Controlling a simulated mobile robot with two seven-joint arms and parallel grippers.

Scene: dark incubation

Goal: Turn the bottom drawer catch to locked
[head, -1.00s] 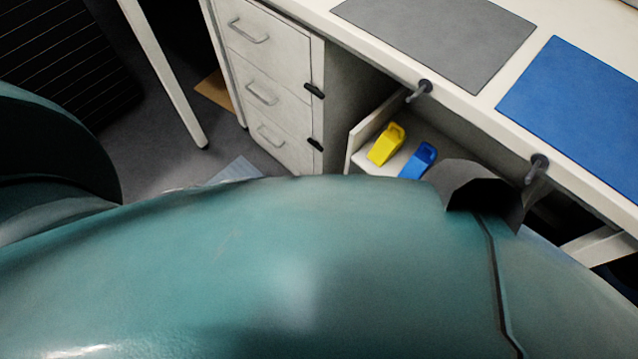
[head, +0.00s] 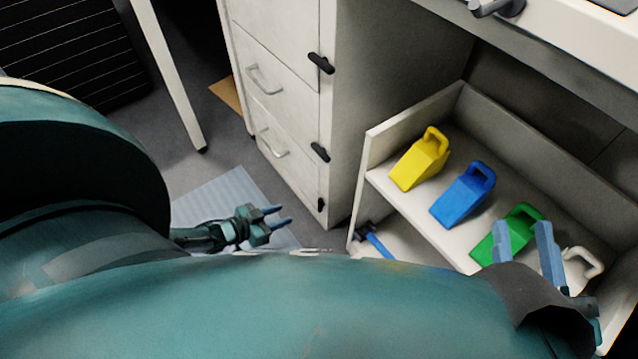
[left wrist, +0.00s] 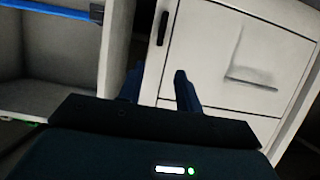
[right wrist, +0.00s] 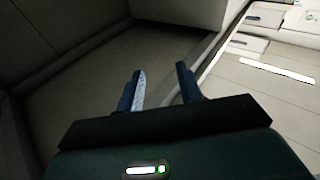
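The white drawer cabinet (head: 290,100) stands left of centre in the head view. Its bottom catch (head: 321,205) is a small black lever low on the right edge and looks upright. The two catches above, middle (head: 320,152) and upper (head: 321,63), lie crosswise. My left gripper (head: 277,215) is open and empty, low in front of the cabinet, left of the bottom catch. In the left wrist view, an upright black catch (left wrist: 162,28) shows beyond the open fingers (left wrist: 158,84), apart from them; it is probably the bottom one. My right gripper (head: 523,240) is open and empty before the shelf.
The shelf unit (head: 415,215) right of the cabinet holds yellow (head: 420,160), blue (head: 463,195), green (head: 508,232) and white (head: 583,262) scoop-like items. A blue-handled item (head: 376,242) is on its lower level. A table leg (head: 170,75) stands left.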

